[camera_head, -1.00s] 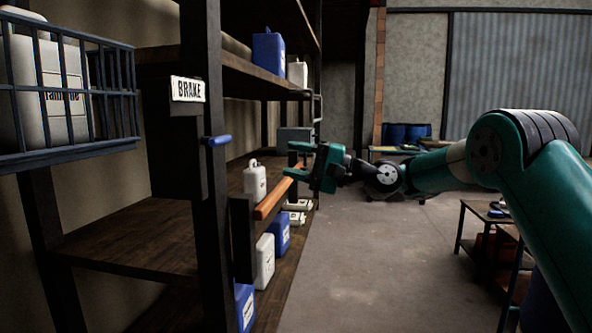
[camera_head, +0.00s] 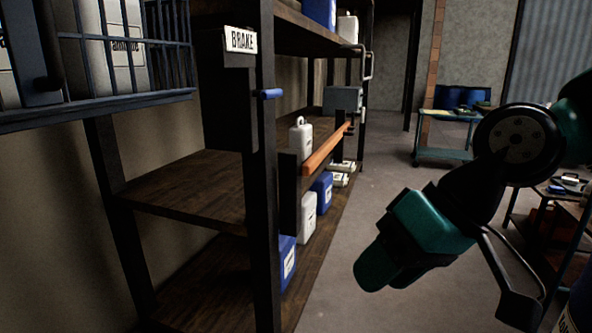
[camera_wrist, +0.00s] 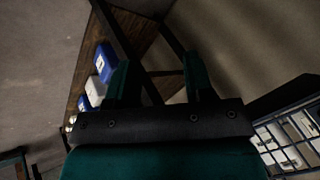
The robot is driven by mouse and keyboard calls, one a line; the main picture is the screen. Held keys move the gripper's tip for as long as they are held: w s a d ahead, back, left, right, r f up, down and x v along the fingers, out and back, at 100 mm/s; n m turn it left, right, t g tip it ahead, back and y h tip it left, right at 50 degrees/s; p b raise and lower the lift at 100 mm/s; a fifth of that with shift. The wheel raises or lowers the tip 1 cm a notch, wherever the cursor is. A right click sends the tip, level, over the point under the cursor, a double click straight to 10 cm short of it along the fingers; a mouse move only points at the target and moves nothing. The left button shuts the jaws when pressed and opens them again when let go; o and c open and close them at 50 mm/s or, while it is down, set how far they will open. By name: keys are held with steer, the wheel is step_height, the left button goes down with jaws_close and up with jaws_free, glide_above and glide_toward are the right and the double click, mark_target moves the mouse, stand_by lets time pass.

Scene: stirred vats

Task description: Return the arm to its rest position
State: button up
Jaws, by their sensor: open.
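My gripper (camera_head: 385,272) is in the lower right of the head view, on my folded green and black arm, in front of the shelf rack and clear of it. In the wrist view its two green fingers (camera_wrist: 158,85) stand apart with nothing between them. Beyond the fingers the wrist view shows the rack's post and brown shelf boards, at a tilt. In the head view the fingers are seen from an angle that hides the gap between them.
The wooden rack (camera_head: 190,180) on the left holds white and blue canisters, an orange bar (camera_head: 325,150), a blue lever (camera_head: 270,94) and a BRAKE sign (camera_head: 241,40). A blue wire basket (camera_head: 100,116) hangs upper left. A low table (camera_head: 445,153) stands behind. The floor between is open.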

steer(key=s+d+f+n+g+h+p, duration=0.1)
steer(key=s+d+f+n+h+p, duration=0.1)
steer(key=s+d, duration=0.5)
step_height(320, 180, up, 12)
steer(key=s+a+p, duration=0.1)
steer(key=a+p, duration=0.1)
steer(key=p, duration=0.9)
steer(key=shift+s+a+f, duration=0.15)
steer(key=shift+f, duration=0.1)
